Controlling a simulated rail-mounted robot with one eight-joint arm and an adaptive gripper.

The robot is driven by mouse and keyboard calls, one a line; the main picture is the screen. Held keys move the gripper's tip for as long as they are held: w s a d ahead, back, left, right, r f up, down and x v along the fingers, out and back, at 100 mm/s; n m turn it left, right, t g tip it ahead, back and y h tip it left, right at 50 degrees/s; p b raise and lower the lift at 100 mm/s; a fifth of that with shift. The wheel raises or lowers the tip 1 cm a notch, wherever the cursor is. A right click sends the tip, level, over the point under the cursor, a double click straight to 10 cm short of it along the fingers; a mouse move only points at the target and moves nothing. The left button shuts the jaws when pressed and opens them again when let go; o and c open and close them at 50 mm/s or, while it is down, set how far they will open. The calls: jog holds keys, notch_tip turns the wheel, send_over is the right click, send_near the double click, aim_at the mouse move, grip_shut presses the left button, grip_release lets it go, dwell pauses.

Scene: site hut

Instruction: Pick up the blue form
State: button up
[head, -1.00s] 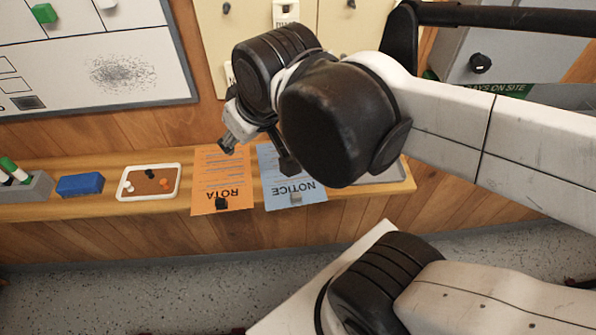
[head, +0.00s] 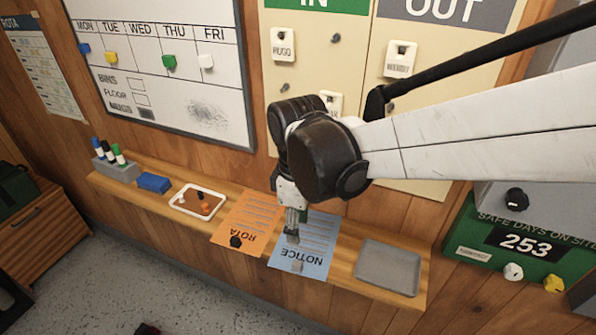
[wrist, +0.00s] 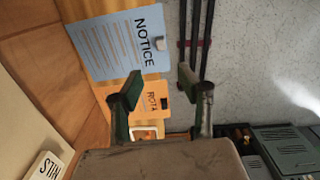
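The blue form (head: 312,238), a light blue sheet headed NOTICE, lies on the wooden shelf with its front end over the edge. A small grey clip or block (head: 298,266) sits on that end. The form also shows at upper left in the wrist view (wrist: 103,48), its grey clip (wrist: 160,44) towards the right. My gripper (head: 292,233) is above the form's left side in the head view. In the wrist view my gripper (wrist: 160,82) has its two fingers wide apart with nothing between them. Contact with the form cannot be told.
An orange ROTA sheet (head: 248,222) with a black clip lies just left of the blue form. A grey tray (head: 388,267) is to the right. Further left are a white-rimmed tray (head: 180,207), a blue block (head: 154,183) and a pen holder (head: 122,171). A wall board stands behind.

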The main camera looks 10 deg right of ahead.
send_over(297, 263)
notch_tip(297, 263, down, 8)
jog(key=shift+w+r+b, duration=0.1)
jog(key=shift+w+b, duration=0.05)
jog(key=shift+b, duration=0.15)
jog(key=shift+f, duration=2.95)
grip_shut()
